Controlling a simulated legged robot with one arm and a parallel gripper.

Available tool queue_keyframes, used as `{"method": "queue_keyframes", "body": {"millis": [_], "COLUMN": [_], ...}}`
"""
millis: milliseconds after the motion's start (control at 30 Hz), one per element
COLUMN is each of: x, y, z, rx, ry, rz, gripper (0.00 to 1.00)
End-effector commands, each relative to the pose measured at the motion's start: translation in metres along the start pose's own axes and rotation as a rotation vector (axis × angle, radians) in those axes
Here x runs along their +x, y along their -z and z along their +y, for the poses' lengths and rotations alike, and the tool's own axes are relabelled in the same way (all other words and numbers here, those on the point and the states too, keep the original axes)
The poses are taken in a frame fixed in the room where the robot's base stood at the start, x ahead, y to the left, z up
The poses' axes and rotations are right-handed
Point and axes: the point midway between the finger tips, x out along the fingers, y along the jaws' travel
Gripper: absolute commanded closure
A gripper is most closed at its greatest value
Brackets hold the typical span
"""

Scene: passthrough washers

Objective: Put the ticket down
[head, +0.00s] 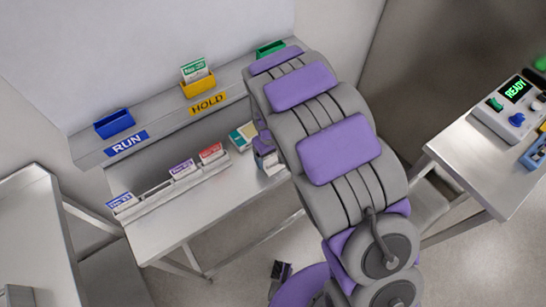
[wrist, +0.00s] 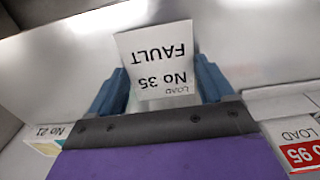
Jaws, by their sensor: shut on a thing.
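My gripper (wrist: 163,84) is shut on a white ticket (wrist: 155,48), which stands between its two blue fingers in the wrist view. The ticket reads "LOAD No 35 FAULT" upside down. A bare metal surface lies behind it; I cannot tell whether the ticket touches it. In the head view my arm hides most of the gripper and the held ticket. The gripper end is low over the right part of the steel table (head: 180,222), beside a teal and yellow ticket (head: 242,136) lying there.
A rack (head: 165,194) on the table holds blue, purple and red tickets. On the shelf above are a blue RUN bin (head: 115,123), a yellow HOLD bin (head: 199,87) with a green ticket, and a green bin (head: 270,48). A READY control box (head: 512,108) stands at right.

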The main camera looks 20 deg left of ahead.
Motion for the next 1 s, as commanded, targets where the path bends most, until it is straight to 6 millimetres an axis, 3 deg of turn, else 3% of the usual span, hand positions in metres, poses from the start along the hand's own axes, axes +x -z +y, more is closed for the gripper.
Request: {"method": "queue_keyframes", "body": {"millis": [433, 467, 600, 667, 1000], "x": [0.0073, 0.0078, 0.0086, 0.0089, 0.0091], "y": [-0.0085, -0.0080, -0.0050, -0.0045, -0.0037], "z": [0.0063, 0.0060, 0.0045, 0.0047, 0.0046], "rx": [0.001, 0.001, 0.002, 0.001, 0.002], "ry": [0.007, 0.007, 0.004, 0.004, 0.004], "rz": [0.004, 0.004, 0.002, 0.002, 0.005], "gripper": [0.51, 0.18, 0.04, 0.00, 0.00]}}
